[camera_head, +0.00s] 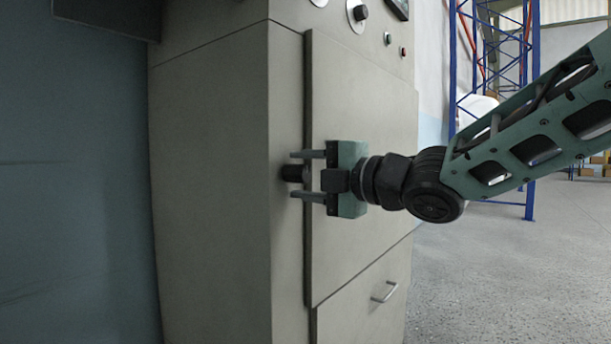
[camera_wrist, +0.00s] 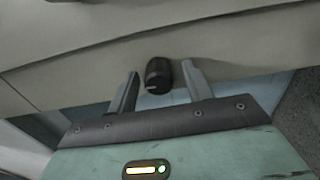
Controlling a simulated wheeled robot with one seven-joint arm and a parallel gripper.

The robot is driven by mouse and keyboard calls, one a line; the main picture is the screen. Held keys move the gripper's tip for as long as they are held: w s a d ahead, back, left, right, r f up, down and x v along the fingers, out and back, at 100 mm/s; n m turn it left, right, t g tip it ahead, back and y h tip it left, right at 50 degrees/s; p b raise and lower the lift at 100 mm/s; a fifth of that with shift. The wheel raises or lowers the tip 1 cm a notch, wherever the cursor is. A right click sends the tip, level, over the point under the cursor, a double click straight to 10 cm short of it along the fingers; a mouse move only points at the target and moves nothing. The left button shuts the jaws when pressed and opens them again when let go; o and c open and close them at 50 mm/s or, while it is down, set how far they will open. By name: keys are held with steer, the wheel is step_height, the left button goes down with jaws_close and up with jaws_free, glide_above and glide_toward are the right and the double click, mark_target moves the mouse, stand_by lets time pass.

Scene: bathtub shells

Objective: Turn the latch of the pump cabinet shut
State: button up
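The pump cabinet (camera_head: 215,150) is a tall grey-beige box, and its door panel (camera_head: 365,110) looks closed or nearly so. The latch (camera_head: 293,172) is a small black knob near the left edge of the door. It also shows in the wrist view as a black knob (camera_wrist: 158,75) with a pale mark on its end. My gripper (camera_head: 308,175) is at the latch, with one finger above it and one below in the head view. In the wrist view the fingers (camera_wrist: 160,88) stand apart on both sides of the knob, with gaps. I cannot tell any contact.
A drawer with a metal handle (camera_head: 384,292) is below the door. Knobs and buttons (camera_head: 388,38) sit on the panel above. A blue rack (camera_head: 530,100) stands behind at the right. The floor (camera_head: 510,290) at the right is clear.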

steer(key=shift+s, duration=0.1)
steer(key=p+v, duration=0.5)
steer(key=v, duration=1.2)
steer(key=shift+p, duration=0.4)
steer(key=shift+d, duration=0.15)
